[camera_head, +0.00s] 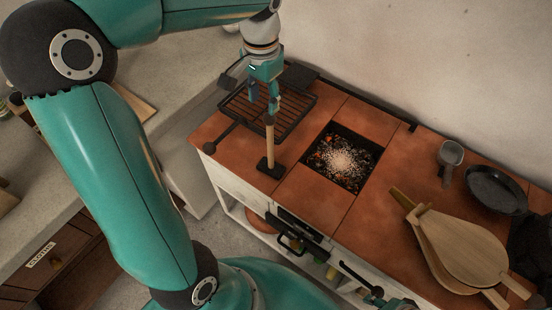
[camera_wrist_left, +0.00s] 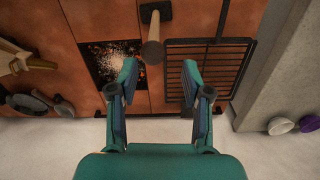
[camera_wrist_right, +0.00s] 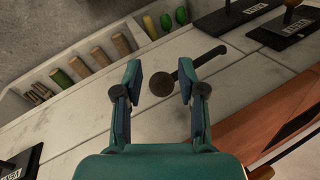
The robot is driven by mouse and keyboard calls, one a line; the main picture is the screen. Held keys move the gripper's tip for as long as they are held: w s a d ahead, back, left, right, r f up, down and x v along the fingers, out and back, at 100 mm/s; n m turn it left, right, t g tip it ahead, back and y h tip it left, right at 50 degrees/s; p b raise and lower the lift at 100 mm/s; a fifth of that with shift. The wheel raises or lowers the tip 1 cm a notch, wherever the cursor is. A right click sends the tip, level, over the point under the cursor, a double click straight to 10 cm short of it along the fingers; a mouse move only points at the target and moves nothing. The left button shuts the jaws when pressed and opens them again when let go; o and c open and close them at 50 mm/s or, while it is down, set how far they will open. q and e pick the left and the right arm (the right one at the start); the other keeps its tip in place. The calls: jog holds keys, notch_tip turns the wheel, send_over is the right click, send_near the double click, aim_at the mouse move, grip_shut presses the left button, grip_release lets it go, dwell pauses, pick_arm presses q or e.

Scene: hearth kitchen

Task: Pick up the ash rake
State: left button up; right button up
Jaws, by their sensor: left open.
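The ash rake (camera_head: 269,140) stands upright on the terracotta hearth top, its dark head down and its pale wooden handle pointing up. It stands just right of the grill rack's handle. My left gripper (camera_head: 266,92) is above it, fingers pointing down near the handle's top. In the left wrist view, the rake's handle end (camera_wrist_left: 152,52) shows just beyond the open fingertips (camera_wrist_left: 159,76), between their lines; contact is not visible. My right gripper (camera_wrist_right: 160,78) is open beside the pale hearth front, with a dark round knob and bar (camera_wrist_right: 180,73) between and beyond its fingers.
The black grill rack (camera_head: 290,104) lies behind the rake. An ember pit (camera_head: 342,157) is to its right. Wooden bellows (camera_head: 465,250), a dark pan (camera_head: 495,190) and a grey metal cup (camera_head: 451,153) occupy the right side.

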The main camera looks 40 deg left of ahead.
aim_at(270, 129)
pick_arm(q)
jog(key=f, duration=0.5)
jog(key=shift+w+d, duration=0.35)
jog(key=shift+d+f+p, duration=0.1)
jog(key=shift+f+p, duration=0.45)
jog(key=shift+f, duration=2.3)
grip_shut()
